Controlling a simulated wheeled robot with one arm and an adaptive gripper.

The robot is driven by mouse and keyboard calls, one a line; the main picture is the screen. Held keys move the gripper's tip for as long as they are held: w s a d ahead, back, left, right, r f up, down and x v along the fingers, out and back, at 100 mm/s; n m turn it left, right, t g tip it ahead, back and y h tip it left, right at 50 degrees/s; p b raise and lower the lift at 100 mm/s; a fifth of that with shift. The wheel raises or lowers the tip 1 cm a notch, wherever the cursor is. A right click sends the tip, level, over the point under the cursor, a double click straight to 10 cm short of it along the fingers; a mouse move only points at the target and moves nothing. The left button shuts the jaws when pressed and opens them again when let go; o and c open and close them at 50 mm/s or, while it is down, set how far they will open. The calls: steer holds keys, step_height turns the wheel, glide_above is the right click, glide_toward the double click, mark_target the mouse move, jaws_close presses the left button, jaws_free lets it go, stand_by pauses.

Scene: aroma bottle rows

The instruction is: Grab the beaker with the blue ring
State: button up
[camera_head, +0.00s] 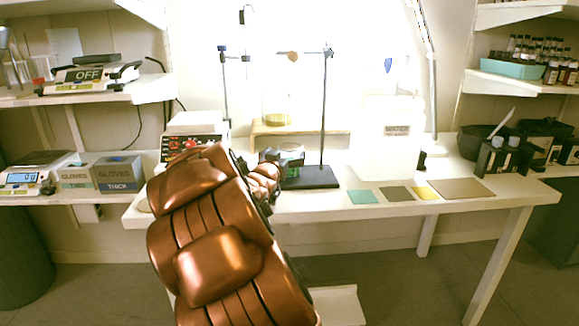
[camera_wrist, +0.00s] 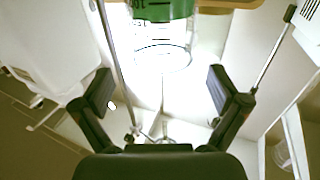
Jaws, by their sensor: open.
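My gripper (camera_head: 276,168) is at the back of the table, close to a clear beaker (camera_head: 292,152) with a green band, beside the stand's black base. In the wrist view, my gripper's two fingers (camera_wrist: 160,90) are spread wide with nothing between them. The green-banded glass (camera_wrist: 162,54) is at the top centre, beyond the fingertips and apart from them. Its band looks green, and I cannot make out a blue ring on any beaker. Another beaker (camera_head: 277,108) with a yellowish lower part stands on a raised wooden shelf. My arm hides part of the table.
A stand with a black base (camera_head: 312,178) and tall rod is right of the green-banded beaker. A white waste container (camera_head: 390,135) stands further right. Coloured mats (camera_head: 363,197) lie at the front. A device with a red panel (camera_head: 190,143) is left.

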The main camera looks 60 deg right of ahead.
mark_target(292, 144)
steer(key=shift+b+x, duration=0.8)
steer(key=shift+x, duration=1.9)
steer(key=shift+w, duration=0.15)
steer(key=shift+c, duration=0.5)
jaws_close()
